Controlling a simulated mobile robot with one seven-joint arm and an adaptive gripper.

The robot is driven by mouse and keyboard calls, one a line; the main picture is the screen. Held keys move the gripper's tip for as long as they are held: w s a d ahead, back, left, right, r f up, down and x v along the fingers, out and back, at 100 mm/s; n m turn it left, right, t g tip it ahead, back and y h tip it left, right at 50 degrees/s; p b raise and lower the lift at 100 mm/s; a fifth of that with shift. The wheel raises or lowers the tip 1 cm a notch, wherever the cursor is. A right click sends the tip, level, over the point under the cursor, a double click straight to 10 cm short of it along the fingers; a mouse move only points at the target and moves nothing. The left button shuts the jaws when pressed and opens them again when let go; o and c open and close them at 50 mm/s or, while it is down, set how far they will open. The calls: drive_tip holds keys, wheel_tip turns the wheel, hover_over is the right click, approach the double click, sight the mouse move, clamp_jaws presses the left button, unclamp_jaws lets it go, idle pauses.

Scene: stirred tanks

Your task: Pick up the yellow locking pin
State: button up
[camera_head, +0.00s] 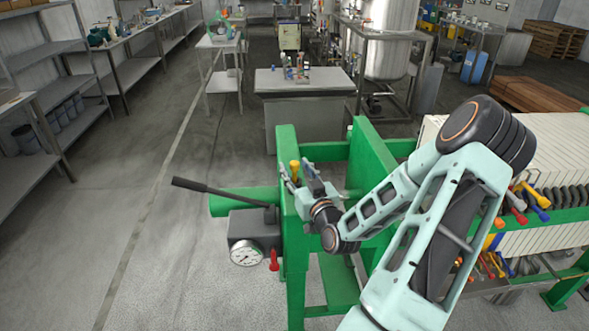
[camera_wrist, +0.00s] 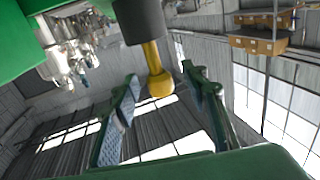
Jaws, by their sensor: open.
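The yellow locking pin (camera_head: 294,168) stands at the top of the green frame (camera_head: 292,230) in the head view. In the wrist view the pin (camera_wrist: 154,62) shows a yellow shaft with a rounded end, coming out of a dark cylindrical sleeve (camera_wrist: 139,20). My gripper (camera_head: 297,178) is at the pin's height in the head view. In the wrist view its two fingers (camera_wrist: 161,80) are spread apart, with the pin's rounded end showing between them. I see no clear contact between the fingers and the pin.
A long black lever (camera_head: 205,188), a pressure gauge (camera_head: 246,252) and a red-handled part (camera_head: 274,260) sit left of and below my gripper. Green plates rise close around it. A filter press with coloured handles (camera_head: 535,195) is at right. The floor at left is clear.

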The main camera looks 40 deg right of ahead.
drive_tip(key=shift+w+d, duration=0.2)
drive_tip(key=shift+w, duration=0.35)
clamp_jaws()
